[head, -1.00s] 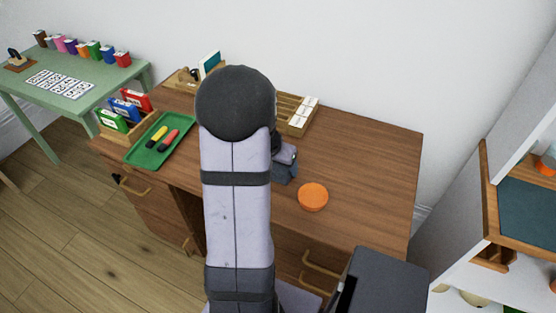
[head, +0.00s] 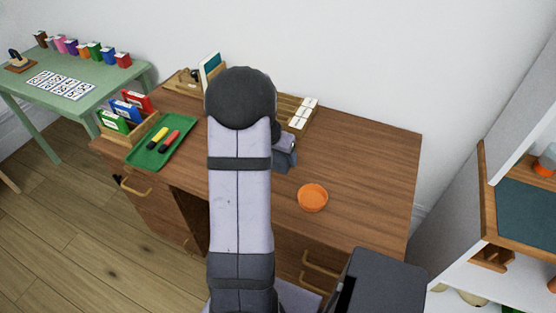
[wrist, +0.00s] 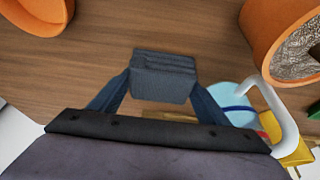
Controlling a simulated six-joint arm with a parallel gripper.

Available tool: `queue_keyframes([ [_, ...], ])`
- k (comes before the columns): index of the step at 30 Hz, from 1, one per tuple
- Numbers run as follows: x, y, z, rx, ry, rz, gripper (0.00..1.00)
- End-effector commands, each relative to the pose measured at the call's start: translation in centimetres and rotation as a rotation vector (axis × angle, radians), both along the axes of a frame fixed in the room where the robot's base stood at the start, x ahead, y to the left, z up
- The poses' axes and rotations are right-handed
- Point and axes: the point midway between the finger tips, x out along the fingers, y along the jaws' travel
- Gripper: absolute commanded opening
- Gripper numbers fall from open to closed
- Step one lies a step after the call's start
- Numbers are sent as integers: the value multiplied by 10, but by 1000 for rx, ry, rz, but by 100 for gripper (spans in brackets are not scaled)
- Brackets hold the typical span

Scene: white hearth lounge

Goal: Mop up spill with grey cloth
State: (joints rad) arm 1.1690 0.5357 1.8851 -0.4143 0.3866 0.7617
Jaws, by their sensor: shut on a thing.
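My gripper (wrist: 163,88) is shut on the grey cloth (wrist: 164,66), a folded blue-grey block between the fingertips in the wrist view. In the head view my gripper (head: 286,146) is over the desk, right of my dark elbow joint, with the cloth (head: 284,161) below it. I cannot tell whether the cloth touches the desk (head: 375,170). No spill can be made out on the visible wood; my arm hides part of the desk.
A round orange dish (head: 312,198) stands nearer the desk's front. A green tray (head: 150,152) with markers and a file rack (head: 112,128) are at left. A wooden organiser (head: 298,112) stands at the back. The desk's right side is clear.

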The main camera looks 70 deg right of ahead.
Motion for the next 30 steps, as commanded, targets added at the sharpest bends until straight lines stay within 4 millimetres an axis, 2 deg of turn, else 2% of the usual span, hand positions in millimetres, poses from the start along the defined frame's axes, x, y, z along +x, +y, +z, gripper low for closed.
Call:
queue_keyframes([
  [7,10,-20,0,2,0,0,49],
  [30,-21,45,-1,0,2,0,49],
])
